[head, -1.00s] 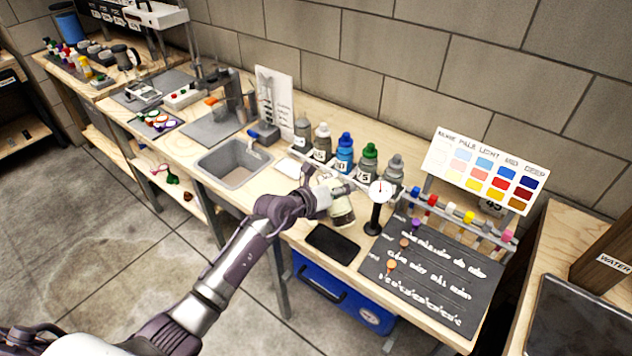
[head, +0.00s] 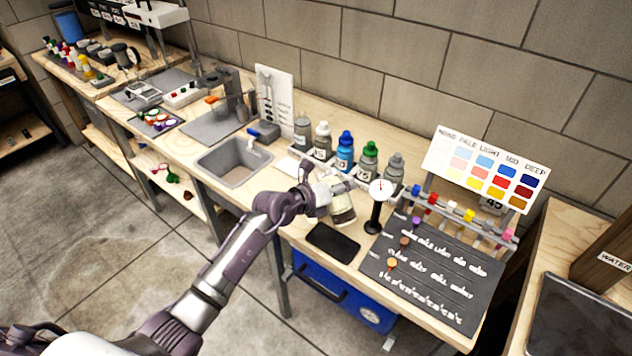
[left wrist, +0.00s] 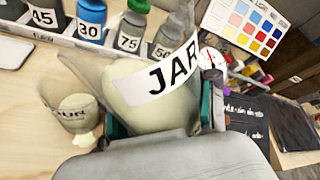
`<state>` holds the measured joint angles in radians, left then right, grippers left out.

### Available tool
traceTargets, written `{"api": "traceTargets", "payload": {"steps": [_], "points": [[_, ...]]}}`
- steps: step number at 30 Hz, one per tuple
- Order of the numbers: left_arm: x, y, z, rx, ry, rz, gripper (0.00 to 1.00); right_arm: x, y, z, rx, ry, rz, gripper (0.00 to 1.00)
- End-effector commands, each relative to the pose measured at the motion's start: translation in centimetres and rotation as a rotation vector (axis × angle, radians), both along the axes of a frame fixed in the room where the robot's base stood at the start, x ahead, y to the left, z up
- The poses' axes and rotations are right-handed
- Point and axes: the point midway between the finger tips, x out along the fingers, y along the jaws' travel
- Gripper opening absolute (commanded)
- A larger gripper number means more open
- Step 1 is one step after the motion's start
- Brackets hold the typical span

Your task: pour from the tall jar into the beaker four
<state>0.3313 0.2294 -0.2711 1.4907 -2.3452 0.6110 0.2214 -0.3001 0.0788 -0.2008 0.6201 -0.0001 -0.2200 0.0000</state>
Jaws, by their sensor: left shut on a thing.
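My left gripper (head: 325,195) is shut on the tall jar (left wrist: 155,95), a pale cream vessel with a white band reading "JAR". In the left wrist view the jar fills the middle between the fingers, and its label slopes up to the right. A beaker (left wrist: 75,112), its label partly readable as "OUR", stands left of the jar, with pale cream stuff at its bottom. In the head view a pale vessel (head: 343,212) shows just below the gripper; I cannot tell there which one it is. The jar's mouth and any stream are not clear. My right gripper is out of view.
Numbered bottles (head: 345,150) stand in a row behind the gripper. A dial gauge on a black stand (head: 376,212) is close on the right. A black slab (head: 333,243) lies in front. A colour chart (head: 487,170) stands at right, a sink (head: 233,165) at left.

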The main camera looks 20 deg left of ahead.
Motion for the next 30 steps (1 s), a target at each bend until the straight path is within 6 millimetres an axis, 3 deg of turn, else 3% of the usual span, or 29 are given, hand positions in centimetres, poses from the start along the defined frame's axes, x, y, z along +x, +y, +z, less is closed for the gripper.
{"api": "traceTargets", "payload": {"steps": [30], "points": [[0.07, 0.0, -0.14, -0.049, 0.036, 0.001, 0.0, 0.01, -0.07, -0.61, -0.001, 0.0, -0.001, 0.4]]}}
